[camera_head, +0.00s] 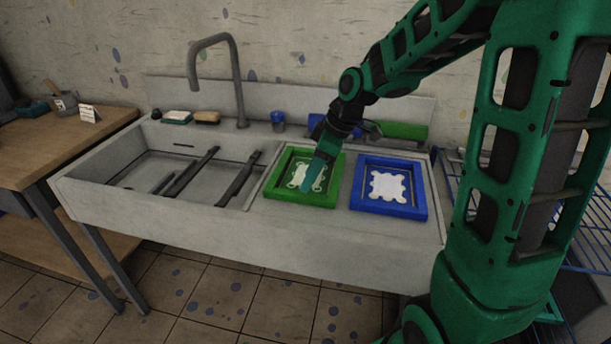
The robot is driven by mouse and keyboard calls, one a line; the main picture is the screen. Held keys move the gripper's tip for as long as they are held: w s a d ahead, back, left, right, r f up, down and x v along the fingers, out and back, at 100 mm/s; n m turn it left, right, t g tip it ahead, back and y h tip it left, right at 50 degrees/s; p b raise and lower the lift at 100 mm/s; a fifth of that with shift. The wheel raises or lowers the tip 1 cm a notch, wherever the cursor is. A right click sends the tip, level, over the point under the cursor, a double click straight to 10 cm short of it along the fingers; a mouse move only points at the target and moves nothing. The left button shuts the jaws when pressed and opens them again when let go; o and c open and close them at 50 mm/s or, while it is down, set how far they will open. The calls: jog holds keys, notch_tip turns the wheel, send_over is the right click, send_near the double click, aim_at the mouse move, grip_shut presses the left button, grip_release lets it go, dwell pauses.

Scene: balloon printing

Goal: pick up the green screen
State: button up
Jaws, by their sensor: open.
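The green screen (273,186) is a flat square frame with a pale patterned middle. It lies on the right-hand counter of the sink, just right of the basin. My gripper (316,184) is open and reaches down from the upper right over the green screen. Its green fingers cover part of the screen's middle and right side. I cannot tell whether the fingertips touch the screen. A similar blue screen (416,213) lies to the right on the same counter, with a small gap between the two.
The sink basin (150,170) with dark bars is at left, under a grey faucet (237,75). Sponges (207,117), a blue cup (278,121) and a green block (410,131) stand along the back ledge. A wooden table (60,150) is at far left, a blue wire rack (590,215) at right.

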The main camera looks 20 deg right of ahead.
aim_at(299, 193)
jog(key=shift+x, duration=3.05)
jog(key=shift+w+d, duration=0.1)
jog(key=shift+w, duration=0.05)
grip_shut()
